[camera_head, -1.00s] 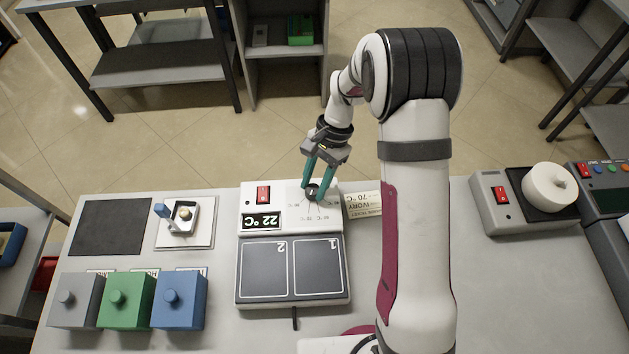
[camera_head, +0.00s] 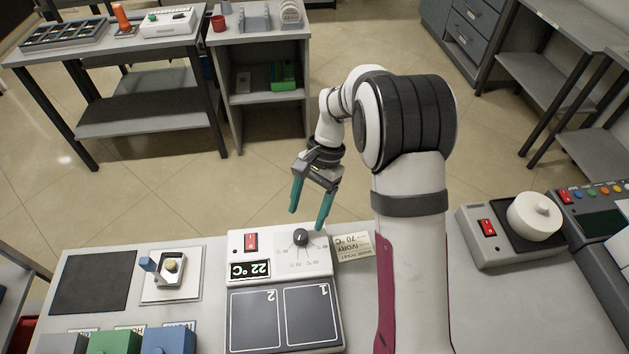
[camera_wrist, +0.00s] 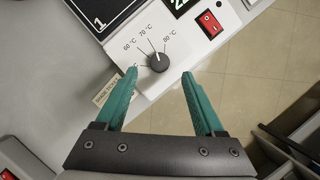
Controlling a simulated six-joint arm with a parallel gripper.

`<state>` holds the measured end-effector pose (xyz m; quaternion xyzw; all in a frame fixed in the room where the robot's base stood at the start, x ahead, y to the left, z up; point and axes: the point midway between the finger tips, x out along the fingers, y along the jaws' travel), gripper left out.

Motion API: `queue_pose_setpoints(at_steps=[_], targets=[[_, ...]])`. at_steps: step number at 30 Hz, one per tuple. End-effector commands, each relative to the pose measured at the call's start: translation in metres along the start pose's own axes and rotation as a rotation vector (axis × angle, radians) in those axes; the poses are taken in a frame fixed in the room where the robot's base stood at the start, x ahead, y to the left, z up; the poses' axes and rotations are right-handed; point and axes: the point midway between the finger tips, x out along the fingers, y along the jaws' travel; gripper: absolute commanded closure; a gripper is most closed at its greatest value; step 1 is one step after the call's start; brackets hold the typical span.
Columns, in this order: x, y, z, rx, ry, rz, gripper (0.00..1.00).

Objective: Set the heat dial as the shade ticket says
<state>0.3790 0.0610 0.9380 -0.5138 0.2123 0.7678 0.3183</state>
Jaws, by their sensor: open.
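The heat dial (camera_head: 301,237) is a black round knob on the white heater unit (camera_head: 237,240); it also shows in the wrist view (camera_wrist: 158,63). Temperature marks fan out around it, with 60, 70 and 80 °C readable in the wrist view. Its white pointer looks turned towards the 70 °C side, but the exact mark is hard to tell. The shade ticket (camera_head: 352,245), upside down beside the unit, reads IVORY, 70 °C. My gripper (camera_head: 306,219) is open and empty, raised clear of the dial. In the wrist view its teal fingers (camera_wrist: 160,73) stand apart, below the dial.
The unit has a red switch (camera_head: 251,242), a display (camera_head: 257,269) reading 22 °C and two dark plates. A dark mat (camera_head: 95,281), a small tray (camera_head: 172,282) and coloured blocks lie left. Another switched device (camera_head: 487,246) stands right. Floor lies beyond the bench's far edge.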

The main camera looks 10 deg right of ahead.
Motion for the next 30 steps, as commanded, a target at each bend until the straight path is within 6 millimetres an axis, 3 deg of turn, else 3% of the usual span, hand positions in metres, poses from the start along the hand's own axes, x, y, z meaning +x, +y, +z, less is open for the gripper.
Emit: queue_pose_setpoints(at_steps=[3, 6, 10, 15, 26, 28, 30], targets=[[-0.041, -0.001, -0.001, 0.0, 0.005, -0.004, 0.29], [-0.069, 0.0, -0.001, 0.001, 0.003, -0.003, 0.29], [-0.094, 0.0, -0.001, 0.001, 0.002, -0.002, 0.29], [-0.105, 0.0, 0.0, 0.001, 0.0, 0.0, 0.29], [-0.105, 0.0, 0.0, 0.001, 0.0, 0.0, 0.29], [-0.107, 0.003, 0.004, -0.004, 0.004, -0.001, 0.29], [-0.116, 0.015, 0.022, -0.03, 0.026, -0.007, 0.29]])
